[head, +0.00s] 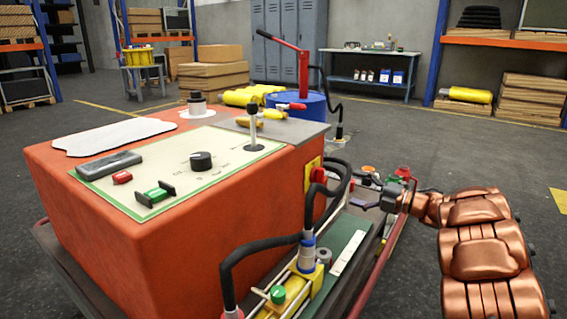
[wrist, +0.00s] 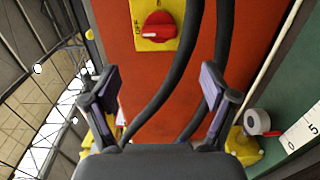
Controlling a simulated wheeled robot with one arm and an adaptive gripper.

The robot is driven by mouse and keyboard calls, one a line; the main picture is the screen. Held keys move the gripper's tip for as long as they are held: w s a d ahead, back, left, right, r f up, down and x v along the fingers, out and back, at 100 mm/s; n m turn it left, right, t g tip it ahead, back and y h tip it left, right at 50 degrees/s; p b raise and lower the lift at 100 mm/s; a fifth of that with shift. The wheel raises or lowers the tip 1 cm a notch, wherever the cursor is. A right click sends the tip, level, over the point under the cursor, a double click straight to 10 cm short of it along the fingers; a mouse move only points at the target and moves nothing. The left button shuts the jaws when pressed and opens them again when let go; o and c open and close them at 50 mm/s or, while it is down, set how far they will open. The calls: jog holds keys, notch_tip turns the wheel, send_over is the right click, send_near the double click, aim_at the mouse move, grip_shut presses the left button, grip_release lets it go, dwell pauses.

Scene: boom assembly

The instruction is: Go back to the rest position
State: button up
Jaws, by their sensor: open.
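My gripper (head: 368,192) is at the end of my copper-coloured arm, on the right side of the orange-red control box (head: 200,245). In the wrist view my gripper (wrist: 160,92) has its two purple-grey fingers spread wide, with no object gripped. Black hoses (wrist: 172,88) show between and beyond the fingers, in front of the box's side. A red rotary switch on a yellow plate (wrist: 158,28) shows farther up in the wrist view. Whether the fingers touch the hoses, I cannot tell.
The box top carries a black-knobbed lever (head: 253,128), a black knob (head: 201,161) and a green rocker switch (head: 156,195). A yellow cylinder assembly with hoses (head: 300,280) lies beside the box. A blue drum (head: 298,106) stands behind. Grey floor at right is open.

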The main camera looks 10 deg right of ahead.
jog(key=w+d+r+m+t+h+p, duration=0.2)
jog(key=w+d+r+m+h+p, duration=0.25)
jog(key=r, duration=0.55)
jog(key=w+d+r+m+t+h+p, duration=0.15)
jog(key=r+m+h+p, duration=0.25)
jog(key=r+h+p, duration=0.4)
jog(key=s+d+r+m+g+h+p, duration=0.1)
jog(key=s+r+m+g+h+p, duration=0.15)
jog(key=s+r+m+p, duration=0.35)
jog(key=s+d+r+m+g+h+p, duration=0.1)
jog(key=s+d+r+m+h+p, duration=0.2)
jog(key=r, duration=0.5)
jog(key=s+a+r+m+g+y+p, duration=0.1)
jog(key=s+a+g+p, duration=0.4)
jog(key=s, duration=0.9)
jog(key=s+a+r+m+g+y+p, duration=0.1)
jog(key=s+a+m+g+y+p, duration=0.2)
jog(key=s+a+p, duration=0.8)
jog(key=s+a+r+m+g+y+p, duration=0.2)
jog(key=s+a+m+g+p, duration=0.3)
jog(key=s+a, duration=1)
jog(key=s+g+p, duration=0.2)
jog(key=s+p, duration=0.1)
jog(key=s, duration=0.1)
jog(key=shift+s, duration=0.15)
jog(key=shift+a+r, duration=0.1)
